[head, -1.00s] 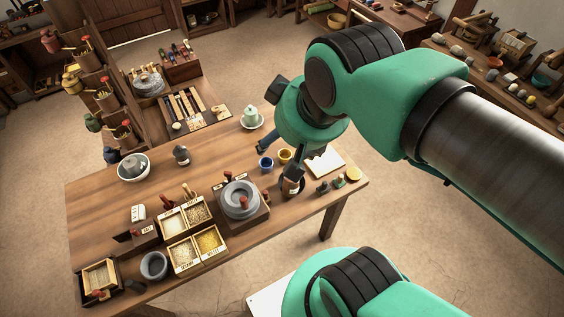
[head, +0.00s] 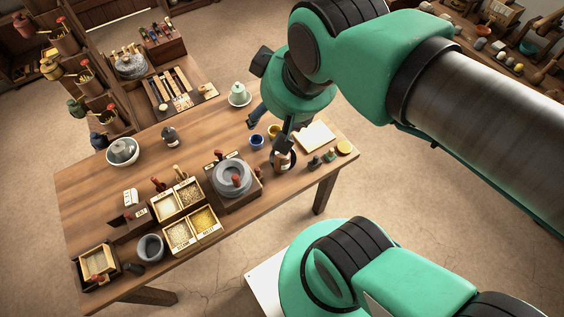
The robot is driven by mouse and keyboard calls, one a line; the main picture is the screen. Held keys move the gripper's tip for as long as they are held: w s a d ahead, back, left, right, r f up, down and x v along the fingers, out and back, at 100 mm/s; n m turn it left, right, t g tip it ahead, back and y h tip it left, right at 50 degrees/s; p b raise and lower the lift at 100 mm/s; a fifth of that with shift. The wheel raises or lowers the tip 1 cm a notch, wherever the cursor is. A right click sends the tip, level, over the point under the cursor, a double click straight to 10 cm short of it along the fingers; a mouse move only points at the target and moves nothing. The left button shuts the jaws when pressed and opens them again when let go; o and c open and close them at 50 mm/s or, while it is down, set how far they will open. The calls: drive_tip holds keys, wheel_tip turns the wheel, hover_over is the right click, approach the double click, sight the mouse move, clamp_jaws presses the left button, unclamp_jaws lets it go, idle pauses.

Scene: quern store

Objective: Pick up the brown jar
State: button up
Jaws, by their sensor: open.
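The brown jar (head: 282,162) has a pale label and stands on the wooden table (head: 110,190), near its right-hand front side. My gripper (head: 268,134) is over the table with its fingers spread. One dark finger overlaps the upper part of the jar in the picture and hides its top. The other finger is farther left, near the blue cup. I cannot tell whether the near finger touches the jar. The jar does not appear to be between the fingers.
A blue cup (head: 257,141) and a yellow cup (head: 274,131) stand close behind the jar. The grey quern (head: 231,176) is to its left. A pale board (head: 315,136) and several small items are to its right. The table's left-middle is mostly clear.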

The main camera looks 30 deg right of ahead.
drive_tip(key=shift+w, duration=0.1)
drive_tip(key=n+g+y, duration=0.2)
drive_tip(key=g, duration=0.3)
hover_over(282, 162)
drive_tip(key=w+d, duration=0.2)
drive_tip(key=w, duration=0.1)
wheel_tip(282, 162, down, 22)
drive_tip(key=f, duration=0.1)
drive_tip(key=d+f+g+y, duration=0.1)
drive_tip(key=d+f, duration=0.3)
drive_tip(key=f, duration=0.6)
drive_tip(key=shift+f+n, duration=0.3)
drive_tip(key=shift+f, duration=0.05)
drive_tip(key=shift+b+x, duration=0.85)
drive_tip(key=shift+x, duration=3.45)
drive_tip(key=shift+s+a, duration=0.15)
drive_tip(key=shift+s, duration=0.05)
